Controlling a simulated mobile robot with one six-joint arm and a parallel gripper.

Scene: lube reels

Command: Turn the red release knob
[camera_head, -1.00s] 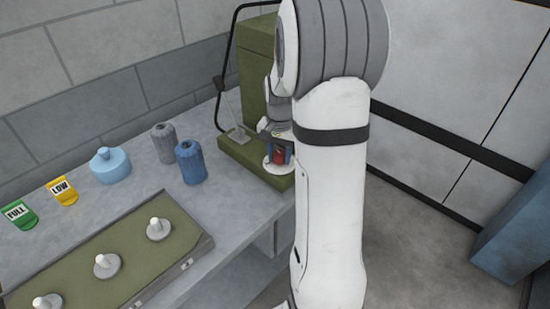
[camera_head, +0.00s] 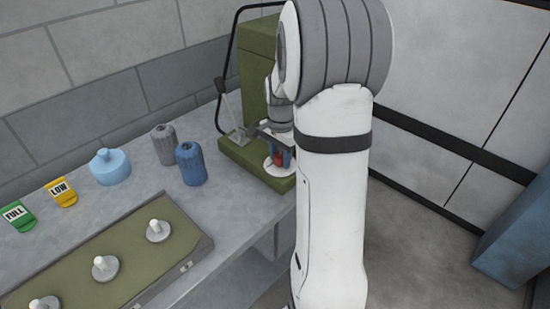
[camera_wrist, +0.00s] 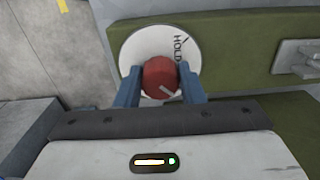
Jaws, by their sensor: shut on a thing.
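The red release knob (camera_wrist: 160,78) sits on a round white dial plate (camera_wrist: 137,47) marked "HOLD", on the green base of the machine. A pale line on the knob points toward the lower right in the wrist view. My gripper (camera_wrist: 162,84) is shut on the knob, with one blue finger on each side of it. In the head view the knob (camera_head: 279,160) shows small between the fingers, partly hidden by my gripper and arm. Part of the dial lettering may be covered by the knob and fingers.
The green machine (camera_head: 256,60) stands at the bench's back right, with a lever (camera_head: 228,105) at its left. Blue (camera_head: 191,163) and grey (camera_head: 164,144) bottles, a light blue jug (camera_head: 109,167) and a green tray (camera_head: 120,255) with white-knobbed discs stand left.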

